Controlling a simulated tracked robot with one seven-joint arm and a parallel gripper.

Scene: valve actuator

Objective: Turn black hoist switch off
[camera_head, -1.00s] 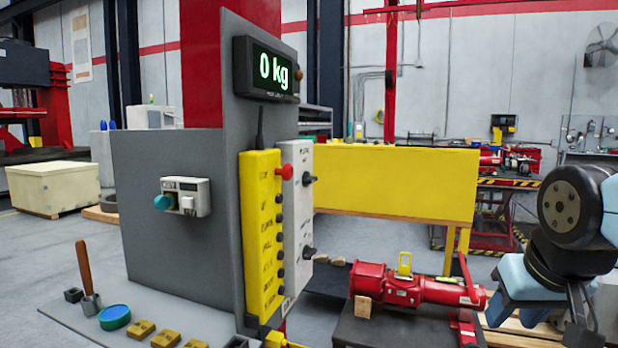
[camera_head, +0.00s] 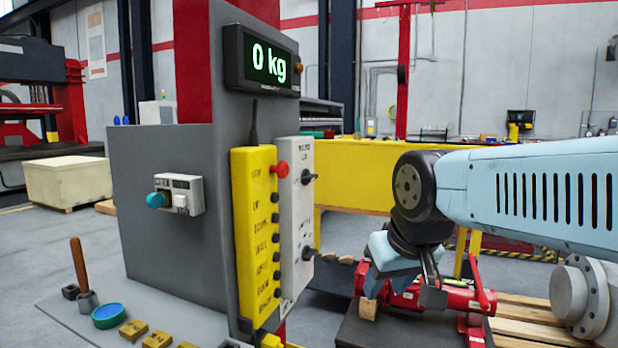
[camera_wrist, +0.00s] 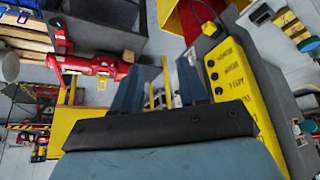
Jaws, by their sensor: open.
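A narrow light-grey switch panel (camera_head: 291,215) stands upright beside the yellow pendant box in the head view. It carries an upper black switch (camera_head: 308,177) and a lower black switch (camera_head: 308,254). Their labels are too small to read, so I cannot tell which one is the hoist switch. My gripper (camera_head: 402,290) is to the right of the panel, apart from it, low near the red actuator. In the wrist view my gripper (camera_wrist: 158,78) shows two separated fingers with nothing held between them. The black switches are not clear in the wrist view.
The yellow pendant box (camera_head: 255,230) with a red button stands left of the panel; it also shows in the wrist view (camera_wrist: 232,85). The red actuator (camera_head: 455,297) lies below my arm. A display (camera_head: 262,62) reads 0 kg. A grey cabinet (camera_head: 165,260) stands left.

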